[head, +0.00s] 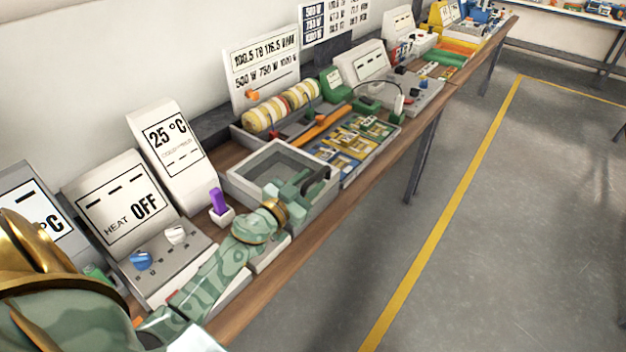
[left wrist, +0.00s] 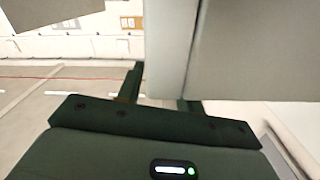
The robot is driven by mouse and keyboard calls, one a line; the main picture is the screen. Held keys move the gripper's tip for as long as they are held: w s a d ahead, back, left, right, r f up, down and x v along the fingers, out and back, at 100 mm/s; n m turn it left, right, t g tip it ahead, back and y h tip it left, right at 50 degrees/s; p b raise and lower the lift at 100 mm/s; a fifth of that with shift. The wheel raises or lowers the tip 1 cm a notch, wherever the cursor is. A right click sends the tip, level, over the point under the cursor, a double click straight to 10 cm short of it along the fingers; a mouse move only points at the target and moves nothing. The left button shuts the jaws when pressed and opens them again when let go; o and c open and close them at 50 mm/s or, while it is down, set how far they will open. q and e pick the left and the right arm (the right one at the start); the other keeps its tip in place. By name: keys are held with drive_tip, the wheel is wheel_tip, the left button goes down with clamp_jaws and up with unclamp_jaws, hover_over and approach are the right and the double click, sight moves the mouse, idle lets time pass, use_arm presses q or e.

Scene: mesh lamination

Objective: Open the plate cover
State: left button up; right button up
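A grey, open-topped box-like unit with a raised rim (head: 240,178) sits on the wooden bench. I cannot tell which part is the plate cover. My left gripper (head: 312,180) is at the unit's front right side, beside a dark curved piece that may be a handle. In the left wrist view the left gripper's two dark fingers (left wrist: 160,92) stand apart. A pale grey panel (left wrist: 172,45) rises directly in front of them and hides part of the right finger. Whether the fingers touch it is unclear. My right gripper is not in view.
A heater panel (head: 125,205) reading OFF and a 25 °C display (head: 170,150) stand to the left. A purple piece (head: 218,201) stands in a small white holder. A tray of blue and yellow packs (head: 350,145) lies just right of the unit. The floor in front is clear.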

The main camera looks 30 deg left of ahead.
sight(275, 170)
use_arm(q)
drive_tip(key=shift+w, duration=0.85)
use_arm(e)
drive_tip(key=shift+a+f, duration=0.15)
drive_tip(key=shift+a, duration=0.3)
use_arm(q)
clamp_jaws()
drive_tip(key=shift+a, duration=0.4)
drive_tip(key=a, duration=0.8)
drive_tip(key=w+a+b, duration=0.1)
drive_tip(key=a, duration=0.3)
drive_tip(key=shift+a, duration=0.1)
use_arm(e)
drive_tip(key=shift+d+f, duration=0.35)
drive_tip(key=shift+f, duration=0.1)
